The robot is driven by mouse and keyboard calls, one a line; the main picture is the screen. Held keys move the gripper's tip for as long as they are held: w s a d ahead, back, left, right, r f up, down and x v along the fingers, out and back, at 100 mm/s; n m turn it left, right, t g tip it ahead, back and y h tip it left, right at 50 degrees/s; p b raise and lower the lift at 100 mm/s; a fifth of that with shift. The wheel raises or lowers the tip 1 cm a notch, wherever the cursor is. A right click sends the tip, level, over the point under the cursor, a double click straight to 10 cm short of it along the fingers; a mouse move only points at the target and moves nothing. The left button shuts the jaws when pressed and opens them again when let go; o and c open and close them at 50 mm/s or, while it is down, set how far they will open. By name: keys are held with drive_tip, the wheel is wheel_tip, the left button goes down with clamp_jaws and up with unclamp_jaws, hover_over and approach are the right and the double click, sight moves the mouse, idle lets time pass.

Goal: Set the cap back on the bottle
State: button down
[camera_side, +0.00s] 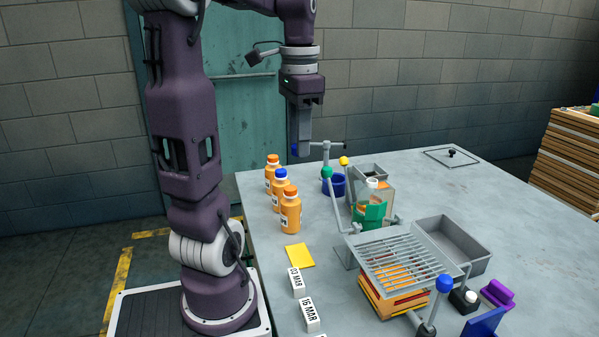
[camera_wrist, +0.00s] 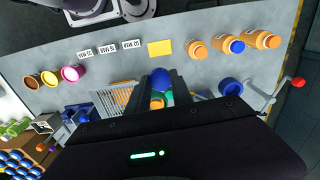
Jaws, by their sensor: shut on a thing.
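My gripper (camera_side: 302,148) hangs high above the table, left of the holding fixture. It is shut on a blue cap (camera_wrist: 161,79), which sits between the fingers in the wrist view; a bit of blue (camera_side: 295,150) shows at the fingertips in the side view. An open bottle with a bare white neck (camera_side: 372,183) stands in the fixture behind a green clamp (camera_side: 370,213), below and to the right of my gripper. The cap is well apart from the bottle. Most of the bottle's body is hidden by the clamp.
Several capped orange bottles (camera_side: 290,212) stand at the table's left edge. A blue cup (camera_side: 337,184) and a lever with coloured knobs (camera_side: 327,172) stand beside the fixture. A slotted rack (camera_side: 405,258) and grey tray (camera_side: 468,258) lie nearer. The back of the table is mostly clear.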

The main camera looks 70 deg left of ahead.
drive_tip(key=r, duration=0.4)
drive_tip(key=shift+w+r, duration=0.2)
drive_tip(key=shift+r, duration=0.05)
drive_tip(key=w+m, duration=0.4)
drive_tip(key=w, duration=0.3)
drive_tip(key=m, duration=0.3)
hover_over(371, 186)
wheel_tip(371, 186, down, 5)
drive_tip(key=shift+f, duration=3.25)
drive_tip(key=shift+f, duration=0.3)
drive_tip(key=c, duration=0.6)
unclamp_jaws()
drive_tip(key=shift+a, duration=0.1)
